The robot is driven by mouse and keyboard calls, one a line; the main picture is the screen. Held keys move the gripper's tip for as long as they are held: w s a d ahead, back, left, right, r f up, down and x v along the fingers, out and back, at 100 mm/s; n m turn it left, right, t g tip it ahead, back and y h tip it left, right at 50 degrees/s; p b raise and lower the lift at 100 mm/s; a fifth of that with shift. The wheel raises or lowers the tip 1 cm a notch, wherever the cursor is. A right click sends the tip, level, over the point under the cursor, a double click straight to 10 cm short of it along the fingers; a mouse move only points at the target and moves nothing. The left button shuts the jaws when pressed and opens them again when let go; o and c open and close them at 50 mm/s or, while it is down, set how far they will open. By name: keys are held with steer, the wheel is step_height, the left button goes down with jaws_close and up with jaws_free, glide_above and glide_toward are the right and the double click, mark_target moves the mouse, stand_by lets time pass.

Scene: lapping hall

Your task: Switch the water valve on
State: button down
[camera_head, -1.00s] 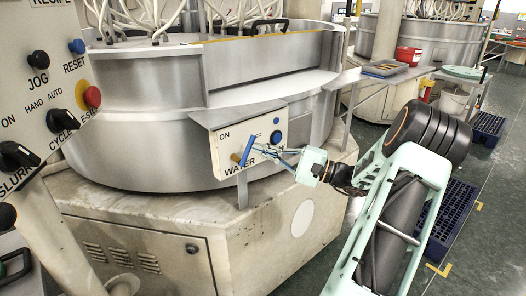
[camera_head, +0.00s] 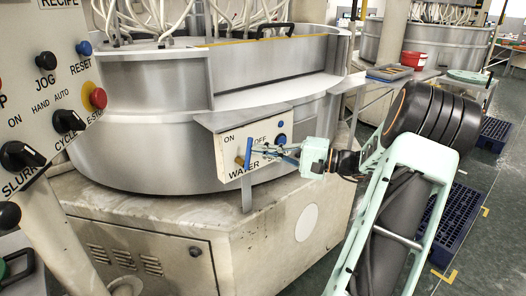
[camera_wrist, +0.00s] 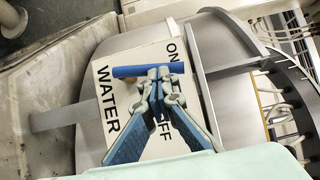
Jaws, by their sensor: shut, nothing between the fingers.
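The water valve has a blue lever handle (camera_head: 248,157) on a brass-coloured stem, on a white panel (camera_head: 229,146) marked ON at left, OFF at right and WATER below. The lever stands nearly upright on the panel, across the middle of the wrist view (camera_wrist: 128,71). My gripper (camera_head: 259,151) is shut and empty, its fingertips at the lever's OFF side, seemingly touching it. The fingertips also show in the wrist view (camera_wrist: 159,74), overlapping the lever's edge and hiding part of the OFF label and the stem.
A round blue knob (camera_head: 279,138) sits on the panel's right. The large steel lapping machine (camera_head: 150,120) rises behind the panel. A control panel with knobs and a red emergency stop (camera_head: 98,97) stands at left. Blue crates (camera_head: 440,232) lie on the floor at right.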

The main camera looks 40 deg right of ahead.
steer(key=shift+a+n, duration=0.2)
steer(key=shift+n, duration=0.1)
stand_by(0.5)
steer(key=shift+d, duration=0.1)
stand_by(0.4)
